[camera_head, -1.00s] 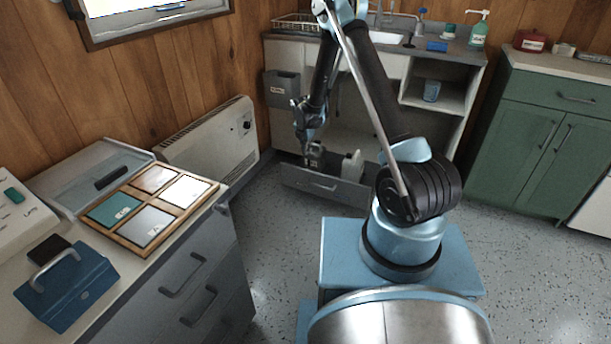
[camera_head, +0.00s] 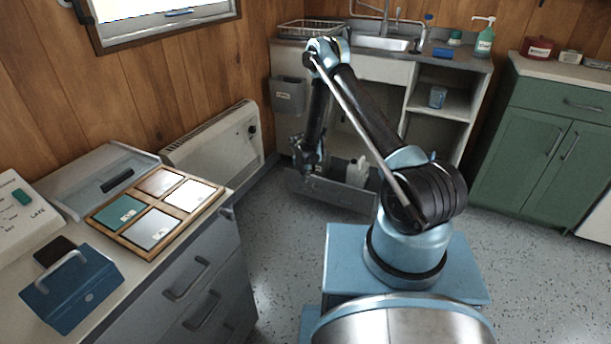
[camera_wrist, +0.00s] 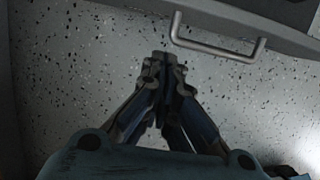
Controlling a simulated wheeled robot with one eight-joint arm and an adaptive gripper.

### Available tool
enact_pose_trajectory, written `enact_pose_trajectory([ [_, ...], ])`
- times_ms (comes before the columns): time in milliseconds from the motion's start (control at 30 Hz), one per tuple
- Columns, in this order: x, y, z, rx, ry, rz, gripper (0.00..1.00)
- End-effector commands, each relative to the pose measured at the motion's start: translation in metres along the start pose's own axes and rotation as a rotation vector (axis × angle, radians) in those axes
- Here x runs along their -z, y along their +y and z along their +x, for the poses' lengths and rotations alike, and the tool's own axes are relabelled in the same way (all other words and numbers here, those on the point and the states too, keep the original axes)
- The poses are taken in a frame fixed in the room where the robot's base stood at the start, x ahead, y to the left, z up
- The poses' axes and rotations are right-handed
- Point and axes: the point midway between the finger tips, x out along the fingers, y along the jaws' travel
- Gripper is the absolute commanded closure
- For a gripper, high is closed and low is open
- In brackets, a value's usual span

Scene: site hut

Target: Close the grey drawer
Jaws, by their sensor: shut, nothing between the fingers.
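The grey drawer (camera_head: 350,197) is the low one under the sink unit. It stands pulled out, with a white bottle (camera_head: 357,170) inside. My gripper (camera_head: 308,172) is low at the left part of the drawer front and partly covers it in the head view. In the wrist view my gripper (camera_wrist: 163,58) is shut and empty, over the speckled floor. The drawer front (camera_wrist: 235,12) and its bar handle (camera_wrist: 215,48) show at the top, ahead and to the right of the fingertips. I see a gap in the picture between fingertips and handle; contact cannot be told.
A white heater (camera_head: 215,145) stands on the left wall near the drawer. A grey bin (camera_head: 288,95) hangs on the sink unit's left side. The left counter has other grey drawers (camera_head: 190,285), all shut. Green cabinets (camera_head: 530,150) stand right. The floor between is clear.

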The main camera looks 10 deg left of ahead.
Motion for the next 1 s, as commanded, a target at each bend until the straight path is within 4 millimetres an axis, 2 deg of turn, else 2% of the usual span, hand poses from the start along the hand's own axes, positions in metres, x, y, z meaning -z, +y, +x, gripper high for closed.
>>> enact_pose_trajectory([
  [333, -0.003, -0.001, 0.047, 0.000, 0.000, 0.003, 1.00],
  [400, -0.015, -0.001, 0.048, 0.001, 0.000, 0.004, 1.00],
  [600, -0.034, -0.001, 0.053, 0.000, 0.000, 0.002, 1.00],
  [1000, -0.039, -0.001, 0.054, 0.000, 0.000, 0.002, 1.00],
])
